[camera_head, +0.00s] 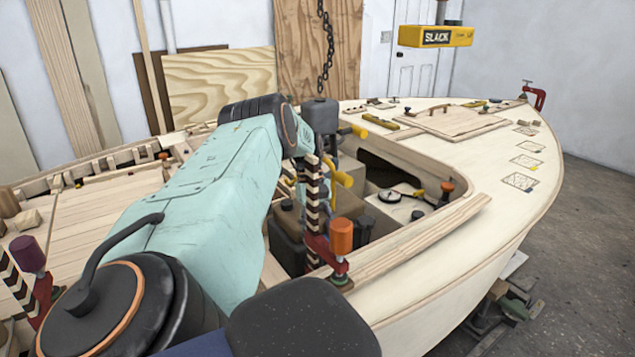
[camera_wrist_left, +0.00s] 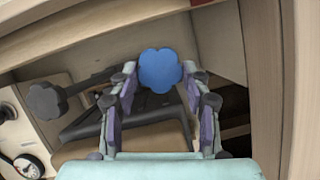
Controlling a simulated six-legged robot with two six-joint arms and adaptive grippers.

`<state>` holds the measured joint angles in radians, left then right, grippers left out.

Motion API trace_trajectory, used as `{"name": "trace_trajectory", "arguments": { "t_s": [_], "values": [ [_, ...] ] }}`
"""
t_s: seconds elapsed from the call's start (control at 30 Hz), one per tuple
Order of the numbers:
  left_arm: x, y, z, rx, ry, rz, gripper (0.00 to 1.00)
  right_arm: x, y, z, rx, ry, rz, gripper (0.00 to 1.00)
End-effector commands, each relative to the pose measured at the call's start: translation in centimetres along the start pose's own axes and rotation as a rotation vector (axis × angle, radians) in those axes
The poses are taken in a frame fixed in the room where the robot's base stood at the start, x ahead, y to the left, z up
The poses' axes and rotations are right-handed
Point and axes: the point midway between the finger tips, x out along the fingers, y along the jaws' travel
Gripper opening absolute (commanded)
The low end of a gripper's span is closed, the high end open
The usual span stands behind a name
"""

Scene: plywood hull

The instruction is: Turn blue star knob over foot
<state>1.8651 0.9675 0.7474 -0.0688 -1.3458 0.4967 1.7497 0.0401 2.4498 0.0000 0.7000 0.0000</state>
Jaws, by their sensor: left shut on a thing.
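The blue star knob (camera_wrist_left: 159,70) shows in the left wrist view, at the far end of my left gripper (camera_wrist_left: 160,78). The gripper's two fingers stand on either side of it, and it is shut on the knob. In the head view my left arm reaches over the hull, with its wrist down at the cockpit opening. The fingers and the blue knob are hidden there. I cannot make out the foot under the knob. My right gripper is in neither view.
A dark grey star knob (camera_wrist_left: 47,100) sits left of the blue one, near a round gauge (camera_wrist_left: 28,165). A clamp with an orange handle (camera_head: 341,236) stands at the cockpit edge. Wooden walls (camera_wrist_left: 262,75) are close on the right. A yellow SLACK box (camera_head: 436,37) hangs overhead.

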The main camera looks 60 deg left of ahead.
Motion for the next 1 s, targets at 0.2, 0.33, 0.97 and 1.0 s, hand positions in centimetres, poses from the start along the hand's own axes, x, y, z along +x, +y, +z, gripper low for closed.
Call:
{"name": "trace_trajectory", "arguments": {
  "t_s": [0.2, 0.33, 0.97, 1.0],
  "values": [
    [0.08, 0.31, 0.01, 0.094, -0.002, -0.037, 0.00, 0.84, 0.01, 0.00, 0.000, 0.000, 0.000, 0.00],
    [0.05, 0.32, 0.06, 0.127, -0.003, -0.052, 0.00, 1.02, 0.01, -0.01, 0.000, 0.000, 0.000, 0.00],
    [0.07, 0.28, 0.20, 0.151, -0.008, -0.063, 0.52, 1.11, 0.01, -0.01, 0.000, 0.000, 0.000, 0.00],
    [0.06, 0.27, 0.19, 0.151, -0.008, -0.063, 0.52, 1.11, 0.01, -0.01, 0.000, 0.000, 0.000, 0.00]
  ]
}}
